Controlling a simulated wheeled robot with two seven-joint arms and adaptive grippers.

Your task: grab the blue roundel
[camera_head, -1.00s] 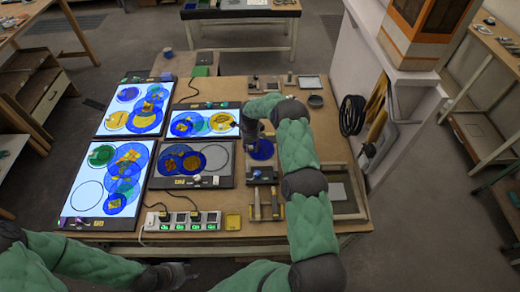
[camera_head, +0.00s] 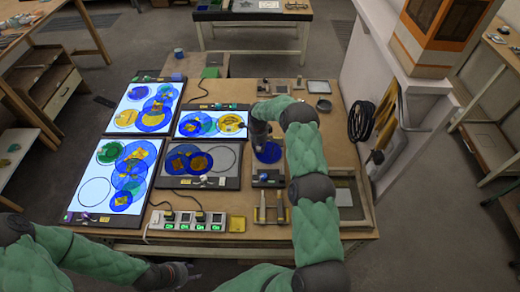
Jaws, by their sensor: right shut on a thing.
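The blue roundel (camera_head: 268,154) is a dark blue disc at the right of the light panels, above the brown table. My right gripper (camera_head: 262,141) reaches down from above and is shut on it at its upper left edge; the fingertips are small and partly hidden by the wrist. I cannot tell whether the roundel still touches the table. My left gripper (camera_head: 182,275) is low in the picture, in front of the table's near edge and away from the roundel. Its fingers are too dark and small to tell open from shut.
Lit panels (camera_head: 95,191) with overlapping blue, green and yellow discs fill the table's left half. An unlit panel (camera_head: 230,182) holds discs beside an empty ring outline. A power strip (camera_head: 187,222), tools and a wooden frame (camera_head: 351,213) lie near the front edge. A white pillar stands right.

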